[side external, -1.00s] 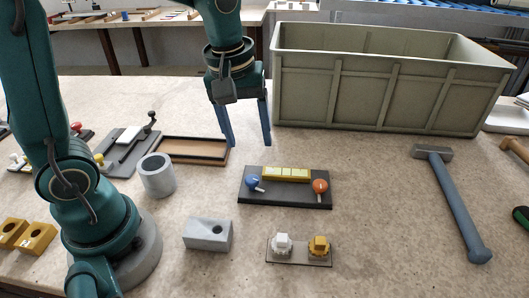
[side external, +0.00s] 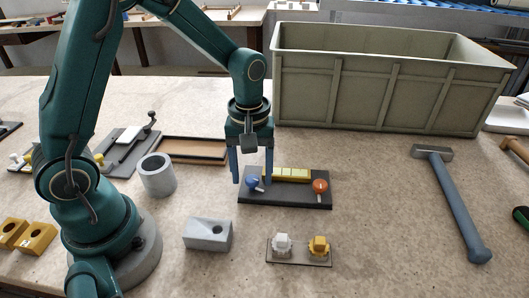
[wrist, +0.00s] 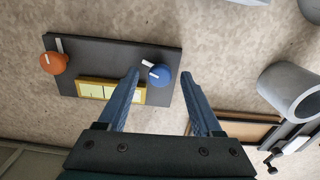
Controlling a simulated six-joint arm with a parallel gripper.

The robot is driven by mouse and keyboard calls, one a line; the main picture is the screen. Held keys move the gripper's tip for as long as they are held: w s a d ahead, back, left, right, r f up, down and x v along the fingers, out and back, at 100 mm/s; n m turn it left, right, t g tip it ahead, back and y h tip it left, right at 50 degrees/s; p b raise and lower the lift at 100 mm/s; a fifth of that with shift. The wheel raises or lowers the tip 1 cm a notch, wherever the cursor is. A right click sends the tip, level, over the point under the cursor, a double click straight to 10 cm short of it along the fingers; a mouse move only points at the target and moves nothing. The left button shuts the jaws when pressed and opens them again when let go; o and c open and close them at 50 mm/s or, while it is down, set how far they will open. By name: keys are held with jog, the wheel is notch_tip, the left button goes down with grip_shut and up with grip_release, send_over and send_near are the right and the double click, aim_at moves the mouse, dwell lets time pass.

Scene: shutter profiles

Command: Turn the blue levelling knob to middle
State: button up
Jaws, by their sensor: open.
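The blue levelling knob (side external: 252,183) sits at the left end of a dark plate (side external: 290,201), with a white pointer. It also shows in the wrist view (wrist: 161,76), where its white pointer (wrist: 148,63) points up and left. My gripper (side external: 253,182) is open above the plate's left end. In the wrist view, the fingertips (wrist: 161,73) lie on either side of the blue knob, the left one closer to it. I cannot tell whether either finger touches it. A yellow-framed strip (side external: 287,174) with pale panels lies along the plate's back edge.
An orange knob (side external: 320,186) stands at the plate's right end. White and yellow knobs (side external: 282,244) on a small plate, a grey block (side external: 208,234) and a grey cylinder (side external: 157,175) stand nearby. A large bin (side external: 385,80) is behind. A hammer (side external: 455,205) lies right.

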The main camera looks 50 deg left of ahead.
grip_shut()
jog(key=shift+m, duration=0.3)
jog(key=m, duration=1.3)
jog(key=shift+m, duration=0.3)
dwell(0.5)
grip_release()
